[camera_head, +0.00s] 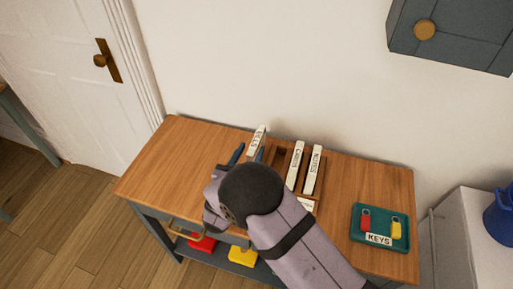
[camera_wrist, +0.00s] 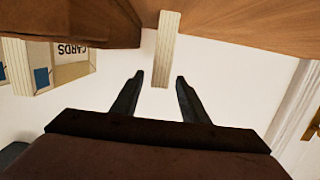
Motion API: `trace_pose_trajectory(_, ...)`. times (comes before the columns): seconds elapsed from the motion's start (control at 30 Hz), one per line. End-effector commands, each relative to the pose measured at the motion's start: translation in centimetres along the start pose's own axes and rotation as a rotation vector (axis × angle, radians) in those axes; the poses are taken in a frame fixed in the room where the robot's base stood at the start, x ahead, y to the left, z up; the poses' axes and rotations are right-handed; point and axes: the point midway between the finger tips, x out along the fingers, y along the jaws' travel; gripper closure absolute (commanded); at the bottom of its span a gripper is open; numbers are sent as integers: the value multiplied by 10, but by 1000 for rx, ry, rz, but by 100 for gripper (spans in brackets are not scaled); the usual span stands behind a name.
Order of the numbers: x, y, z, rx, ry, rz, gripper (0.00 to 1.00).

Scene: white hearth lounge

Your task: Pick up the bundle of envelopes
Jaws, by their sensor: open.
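A pale bundle of envelopes (camera_head: 257,140) stands on edge at the left end of the wooden sorter, with a partly readable label that seems to end in "LLS". In the wrist view the bundle (camera_wrist: 166,45) shows edge-on as a narrow layered strip. My gripper (camera_head: 247,153) is over the table at this bundle, its dark fingers open. In the wrist view the fingertips (camera_wrist: 160,78) lie on either side of the strip's end, with gaps showing. I cannot tell how deep the bundle is between them. My arm hides part of the sorter.
Bundles labelled CARDS (camera_head: 295,165) and NOTES (camera_head: 314,170) stand to the right in the sorter (camera_head: 279,158). A green KEYS tray (camera_head: 358,239) with red and yellow key tags is farther right. The wooden tabletop (camera_head: 180,150) is clear at left. The wall is close behind.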

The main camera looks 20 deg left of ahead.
Motion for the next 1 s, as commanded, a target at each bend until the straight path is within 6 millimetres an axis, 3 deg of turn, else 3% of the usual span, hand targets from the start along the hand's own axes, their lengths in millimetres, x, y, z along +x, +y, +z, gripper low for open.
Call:
trace_pose_trajectory(0.33,16,1,-3,0,0,1,59)
trace_pose_trajectory(0.7,57,2,-7,0,-1,0,59)
trace_pose_trajectory(1.0,62,2,-6,0,-1,-1,59)
